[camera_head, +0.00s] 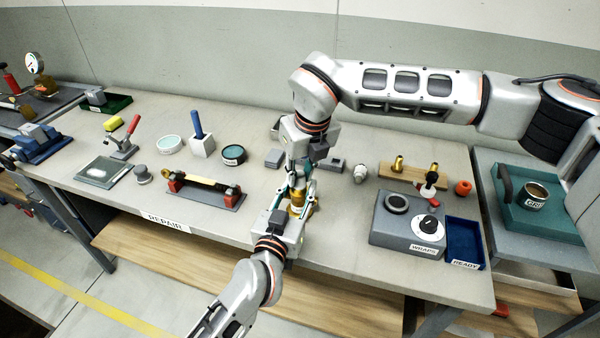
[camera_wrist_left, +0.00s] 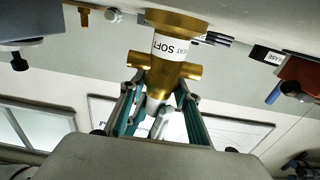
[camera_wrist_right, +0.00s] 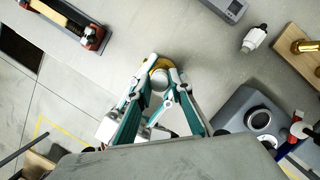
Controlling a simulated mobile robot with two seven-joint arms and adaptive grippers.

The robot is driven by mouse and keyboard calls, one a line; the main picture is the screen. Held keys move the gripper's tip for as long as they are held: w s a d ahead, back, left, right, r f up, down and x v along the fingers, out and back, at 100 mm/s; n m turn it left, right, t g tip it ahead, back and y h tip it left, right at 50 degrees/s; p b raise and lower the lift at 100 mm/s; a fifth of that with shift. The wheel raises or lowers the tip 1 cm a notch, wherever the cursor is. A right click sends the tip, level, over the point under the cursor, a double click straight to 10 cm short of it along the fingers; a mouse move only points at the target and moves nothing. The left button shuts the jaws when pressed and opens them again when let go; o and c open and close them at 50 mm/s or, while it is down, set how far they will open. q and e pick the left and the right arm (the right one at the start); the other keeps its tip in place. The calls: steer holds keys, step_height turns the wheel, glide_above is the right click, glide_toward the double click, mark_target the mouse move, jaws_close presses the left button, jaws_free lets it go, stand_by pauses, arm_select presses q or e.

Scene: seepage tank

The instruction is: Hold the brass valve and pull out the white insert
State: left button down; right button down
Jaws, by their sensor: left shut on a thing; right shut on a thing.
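The brass valve (camera_head: 299,211) stands upright on the bench at mid-front. In the left wrist view the brass valve (camera_wrist_left: 172,68) appears upside down, with a white label reading "SEAT SOFT". My left gripper (camera_wrist_left: 157,88) is shut on the valve body from the bench's front side. My right gripper (camera_wrist_right: 160,78) comes from above and is shut on the white insert (camera_wrist_right: 157,84) at the valve's top. A brass rim (camera_wrist_right: 160,64) shows around the fingertips. How far the insert sits inside the valve is hidden by the fingers.
A grey block with a dial (camera_head: 410,222) and a blue READY tray (camera_head: 464,243) stand to the right. A holder with a brass bar (camera_head: 205,190) lies to the left. A white fitting (camera_head: 360,172) and a wooden rack (camera_head: 412,176) are behind on the right.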

mark_target(300, 174)
arm_select(q)
steer(key=shift+f, duration=0.1)
arm_select(e)
steer(key=shift+r, duration=0.35)
steer(key=shift+r, duration=2.15)
arm_select(q)
steer(key=c, duration=1.4)
jaws_free()
steer(key=shift+s, duration=0.1)
